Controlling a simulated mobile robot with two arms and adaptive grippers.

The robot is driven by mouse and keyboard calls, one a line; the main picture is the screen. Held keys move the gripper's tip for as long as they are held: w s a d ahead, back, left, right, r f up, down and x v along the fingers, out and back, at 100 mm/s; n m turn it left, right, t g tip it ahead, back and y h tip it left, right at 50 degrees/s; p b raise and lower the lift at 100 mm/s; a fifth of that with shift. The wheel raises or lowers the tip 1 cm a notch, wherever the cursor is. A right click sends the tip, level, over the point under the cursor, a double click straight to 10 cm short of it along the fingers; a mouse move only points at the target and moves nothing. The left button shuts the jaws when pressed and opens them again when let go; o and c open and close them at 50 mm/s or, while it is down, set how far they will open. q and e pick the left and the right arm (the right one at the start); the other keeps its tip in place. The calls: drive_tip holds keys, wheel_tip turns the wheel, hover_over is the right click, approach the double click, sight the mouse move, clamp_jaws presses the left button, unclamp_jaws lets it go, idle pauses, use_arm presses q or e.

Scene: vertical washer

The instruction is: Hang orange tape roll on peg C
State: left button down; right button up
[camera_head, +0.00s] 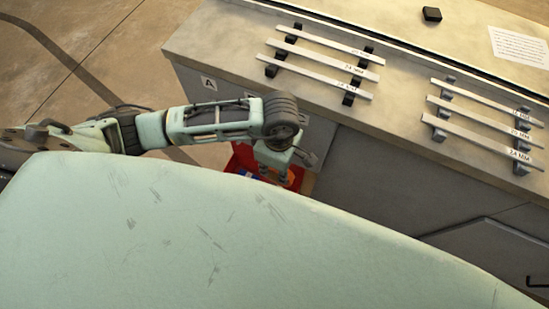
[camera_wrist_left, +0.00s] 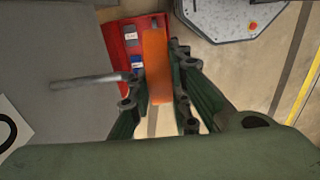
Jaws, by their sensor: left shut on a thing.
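My left gripper (camera_head: 284,174) is low beside the front face of the cabinet, partly hidden by its own wrist. In the left wrist view the gripper (camera_wrist_left: 158,72) is shut on the orange tape roll (camera_wrist_left: 157,58), seen edge-on as an upright orange band between the fingers. A bit of orange shows at the fingers in the head view (camera_head: 293,177). A grey metal peg (camera_wrist_left: 88,82) sticks out from the cabinet face, its tip close to the left finger and left of the roll. A white label (camera_wrist_left: 12,138) near it is cut off, so its letter is uncertain. The right gripper is out of view.
A red bin (camera_wrist_left: 122,34) with small blue and white items lies below the roll. The cabinet (camera_head: 370,170) has a label A (camera_head: 209,84) on its front. Its top carries racks of metal strips (camera_head: 325,58) and a black block (camera_head: 432,14).

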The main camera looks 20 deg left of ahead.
use_arm(q)
drive_tip(key=w+b, duration=0.2)
drive_tip(key=w, duration=0.3)
drive_tip(key=shift+w+f, duration=0.15)
drive_tip(key=shift+w, duration=0.05)
drive_tip(key=shift+w+d+f+b, duration=0.1)
drive_tip(key=shift+w+f+b, duration=0.3)
drive_tip(key=shift+w, duration=0.25)
drive_tip(key=shift+w+d+f, duration=0.15)
drive_tip(key=shift+w+f, duration=0.1)
drive_tip(key=shift+w, duration=0.2)
drive_tip(key=shift+s+r, duration=0.15)
drive_tip(key=shift+s, duration=0.15)
drive_tip(key=shift+s+r, duration=0.1)
drive_tip(key=shift+s, duration=0.15)
drive_tip(key=shift+w, duration=0.1)
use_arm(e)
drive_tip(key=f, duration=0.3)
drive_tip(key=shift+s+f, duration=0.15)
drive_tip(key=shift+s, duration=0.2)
